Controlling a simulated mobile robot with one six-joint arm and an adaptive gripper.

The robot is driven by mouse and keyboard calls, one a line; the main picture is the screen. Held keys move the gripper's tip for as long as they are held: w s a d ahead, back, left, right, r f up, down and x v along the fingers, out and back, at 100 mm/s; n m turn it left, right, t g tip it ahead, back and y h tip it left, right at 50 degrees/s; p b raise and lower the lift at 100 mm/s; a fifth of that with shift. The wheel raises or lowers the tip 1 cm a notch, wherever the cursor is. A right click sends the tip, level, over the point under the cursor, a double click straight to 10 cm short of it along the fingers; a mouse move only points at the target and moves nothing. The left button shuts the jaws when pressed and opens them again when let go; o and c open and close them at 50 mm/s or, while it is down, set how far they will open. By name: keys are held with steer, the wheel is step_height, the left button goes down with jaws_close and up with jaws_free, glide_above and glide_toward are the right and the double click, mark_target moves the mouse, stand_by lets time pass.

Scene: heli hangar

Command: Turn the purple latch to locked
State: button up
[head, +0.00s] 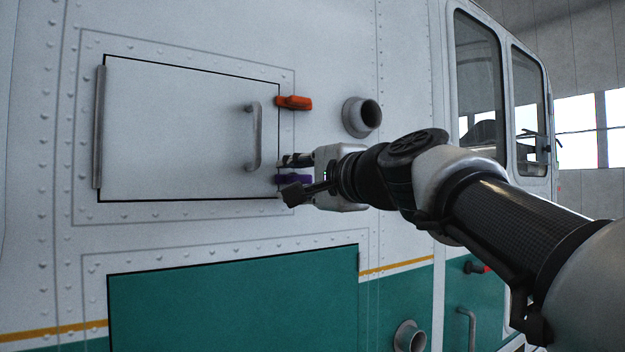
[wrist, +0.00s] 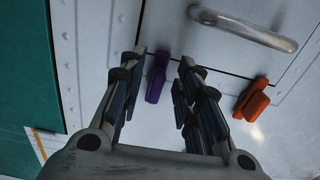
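The purple latch (head: 291,179) sits at the lower right edge of the white hatch door (head: 180,130), partly hidden by my gripper in the head view. It lies roughly level there, its inner end at the door's edge. In the wrist view the purple latch (wrist: 156,78) shows between my fingers, nearer the left one. My gripper (head: 290,176) is open, one finger above the latch and one below in the head view. In the wrist view my gripper (wrist: 160,72) shows gaps on both sides of the latch, so no grip on it is visible.
An orange latch (head: 293,103) sits higher on the same door edge, beside the right finger in the wrist view (wrist: 252,98). A grey handle (head: 255,137) stands out from the door. A round pipe (head: 362,117) juts out above my wrist.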

steer(key=v, duration=1.2)
stand_by(0.3)
steer(key=s+d+f+n+g+h+b, duration=0.1)
steer(key=s+f+n+g+h+b, duration=0.2)
steer(key=f, duration=1.3)
steer(key=s+d+f+n+g+h+b, duration=0.1)
steer(key=s+f+n+g+h+b, duration=0.3)
steer(key=f, duration=1.1)
steer(key=s+d+f+n+g+h+b, duration=0.1)
steer(key=s+d+f, duration=0.2)
steer(key=s+f, duration=0.2)
steer(key=s+d+f+n+g+h+b, duration=0.1)
steer(key=s+d+f, duration=0.2)
steer(key=f, duration=0.9)
steer(key=s+d+f+n+g+h+b, duration=0.1)
steer(key=s+d+f+n, duration=0.1)
steer(key=s+f, duration=0.5)
step_height(320, 180, down, 2)
steer(key=shift+s+d+f+b, duration=0.1)
steer(key=shift+s+d+b, duration=0.15)
steer(key=shift+d, duration=0.45)
